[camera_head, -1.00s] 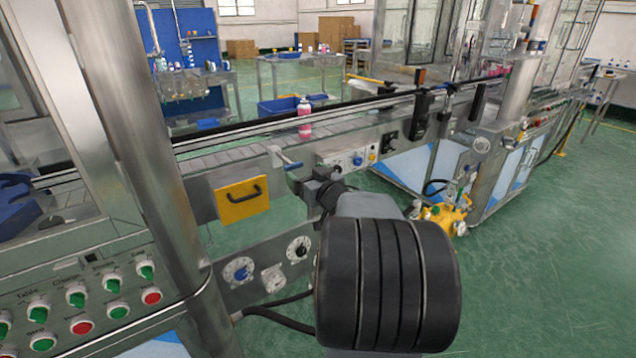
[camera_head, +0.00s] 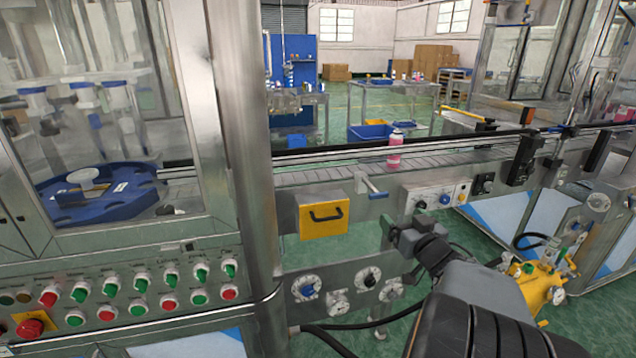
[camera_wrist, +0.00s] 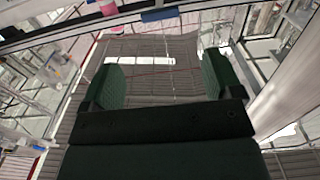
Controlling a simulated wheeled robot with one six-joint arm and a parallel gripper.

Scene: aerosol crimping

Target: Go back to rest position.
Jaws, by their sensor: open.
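My gripper (camera_wrist: 160,78) is open in the wrist view, with its two dark fingers wide apart and nothing between them. In the head view my arm comes in from the lower right, and its end is in front of the conveyor's side panel, below and to the right of a pink can. The pink can (camera_head: 395,152) stands upright on the conveyor (camera_head: 330,172), apart from my arm.
A steel cabinet with a button panel (camera_head: 120,292) and a blue star-wheel (camera_head: 100,195) fills the left. A yellow hatch (camera_head: 324,217) and dials are on the conveyor's front. A yellow pump (camera_head: 540,286) stands on the floor at right. Tables are behind.

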